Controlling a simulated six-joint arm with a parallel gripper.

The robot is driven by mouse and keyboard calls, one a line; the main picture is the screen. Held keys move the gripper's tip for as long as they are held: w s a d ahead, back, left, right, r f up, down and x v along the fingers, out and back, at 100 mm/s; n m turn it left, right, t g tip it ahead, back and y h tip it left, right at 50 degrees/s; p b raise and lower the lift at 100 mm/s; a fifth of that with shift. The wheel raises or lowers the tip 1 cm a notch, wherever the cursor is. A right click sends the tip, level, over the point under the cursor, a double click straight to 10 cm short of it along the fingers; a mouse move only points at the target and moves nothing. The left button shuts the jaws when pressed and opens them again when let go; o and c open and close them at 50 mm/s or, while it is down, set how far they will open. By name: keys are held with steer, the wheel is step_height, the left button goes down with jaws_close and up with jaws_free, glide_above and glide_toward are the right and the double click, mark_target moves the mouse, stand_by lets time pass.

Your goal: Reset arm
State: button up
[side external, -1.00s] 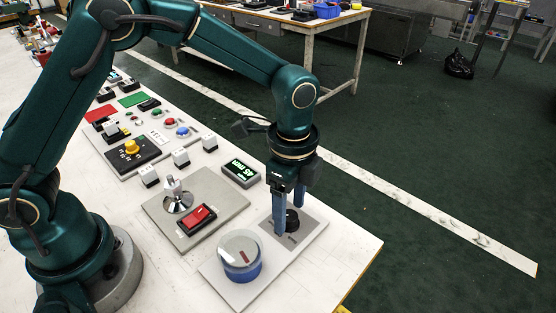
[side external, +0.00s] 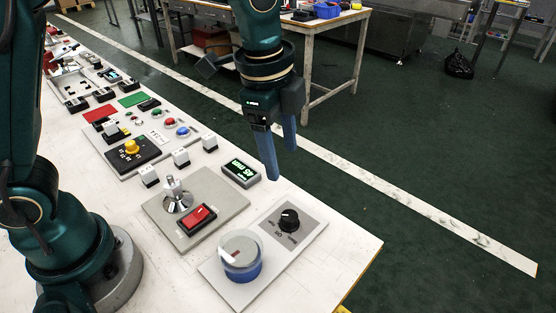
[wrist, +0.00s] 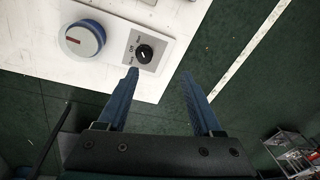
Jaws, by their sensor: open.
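My gripper (side external: 281,160) is raised above the far edge of the table, with its two blue fingers apart and nothing between them. In the wrist view my gripper (wrist: 160,75) is also open and empty. The black rotary knob (side external: 289,219) sits on its grey labelled plate, below and apart from the fingers. It also shows in the wrist view (wrist: 144,54), ahead of the left finger. Beside it on the same panel is a large round dial with a blue base (side external: 241,256), also in the wrist view (wrist: 83,39).
A grey plate with a red rocker switch (side external: 200,216) and a metal joystick (side external: 176,196) lies to the left. A green-lit display (side external: 240,172) stands behind. Several buttons and switches line the white table (side external: 330,265). A second workbench (side external: 340,50) stands behind.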

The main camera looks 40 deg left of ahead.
steer(key=s+a+r+n+t, duration=0.4)
steer(key=s+a+r+n, duration=0.2)
steer(key=s+a+n, duration=0.3)
steer(key=s+f+n, duration=0.1)
steer(key=n, duration=0.1)
steer(key=s+f+n, duration=0.1)
steer(key=s, duration=0.1)
steer(key=s+f+n, duration=0.1)
steer(key=n, duration=0.1)
steer(key=shift+s+d+f+n, duration=0.1)
steer(key=shift+s+f+n, duration=0.2)
steer(key=shift+s, duration=0.1)
